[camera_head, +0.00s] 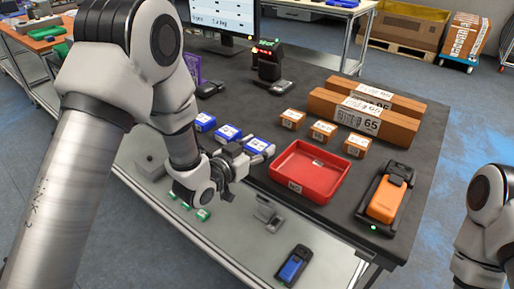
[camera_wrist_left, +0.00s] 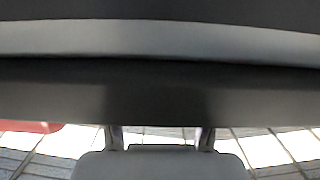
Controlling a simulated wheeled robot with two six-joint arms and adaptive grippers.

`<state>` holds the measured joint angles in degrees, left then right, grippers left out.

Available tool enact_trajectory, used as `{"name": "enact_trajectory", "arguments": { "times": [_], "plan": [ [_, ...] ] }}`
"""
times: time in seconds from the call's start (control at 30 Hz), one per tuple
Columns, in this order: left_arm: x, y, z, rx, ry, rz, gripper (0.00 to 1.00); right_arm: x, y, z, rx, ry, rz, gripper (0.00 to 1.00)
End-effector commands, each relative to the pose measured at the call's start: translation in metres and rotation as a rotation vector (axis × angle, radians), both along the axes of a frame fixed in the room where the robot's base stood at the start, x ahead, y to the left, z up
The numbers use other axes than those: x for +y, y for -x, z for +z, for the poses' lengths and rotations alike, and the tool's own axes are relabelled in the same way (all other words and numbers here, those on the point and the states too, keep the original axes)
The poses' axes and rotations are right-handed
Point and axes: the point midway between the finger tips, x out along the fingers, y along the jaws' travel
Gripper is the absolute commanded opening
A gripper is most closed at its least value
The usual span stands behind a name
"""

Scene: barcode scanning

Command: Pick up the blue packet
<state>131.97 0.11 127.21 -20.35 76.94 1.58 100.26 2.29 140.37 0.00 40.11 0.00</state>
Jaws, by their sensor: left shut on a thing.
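Three blue-and-white packets lie in a row near the table's front edge in the head view: a left one (camera_head: 204,122), a middle one (camera_head: 228,133) and a right one (camera_head: 260,147). My left gripper (camera_head: 243,152) is at the right packet and shut on it, with the fingers partly hiding its near end. I cannot tell whether the packet is clear of the table. In the left wrist view the two fingertips (camera_wrist_left: 160,138) show low in the picture, and the packet cannot be made out. My right arm shows at the right edge, its gripper out of view.
A red tray (camera_head: 278,181) stands right of the packet. Small brown boxes (camera_head: 322,131) and long cartons (camera_head: 345,116) lie behind it. An orange device (camera_head: 386,200) sits at the right. A scanner stand (camera_head: 267,62) and monitor (camera_head: 222,18) are at the back.

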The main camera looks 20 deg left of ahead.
Motion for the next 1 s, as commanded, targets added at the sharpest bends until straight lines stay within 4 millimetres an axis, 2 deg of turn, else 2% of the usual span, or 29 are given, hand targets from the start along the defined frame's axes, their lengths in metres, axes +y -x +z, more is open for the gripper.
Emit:
{"name": "enact_trajectory", "arguments": {
  "times": [0.17, 0.37, 0.43, 0.77, 1.0],
  "plan": [
    [0.0, 0.0, 0.009, -0.002, 0.001, 0.0, 0.17, 0.0, 0.0, 0.0, 0.0, 0.0, 0.0, 0.4],
    [0.0, 0.0, 0.039, -0.005, 0.0, 0.0, 0.17, 0.0, 0.0, 0.002, 0.0, 0.0, 0.0, 0.4],
    [0.014, 0.007, 0.036, 0.002, 0.007, 0.006, 0.17, 0.0, 0.0, -0.001, 0.0, 0.0, 0.0, 0.4],
    [0.073, 0.045, 0.044, -0.002, 0.012, 0.007, 0.17, 0.0, 0.0, -0.002, 0.0, 0.0, 0.0, 0.4],
    [0.114, 0.071, 0.05, -0.002, 0.011, 0.004, 0.17, 0.0, 0.0, 0.007, 0.0, 0.0, 0.0, 0.4]
  ]
}}
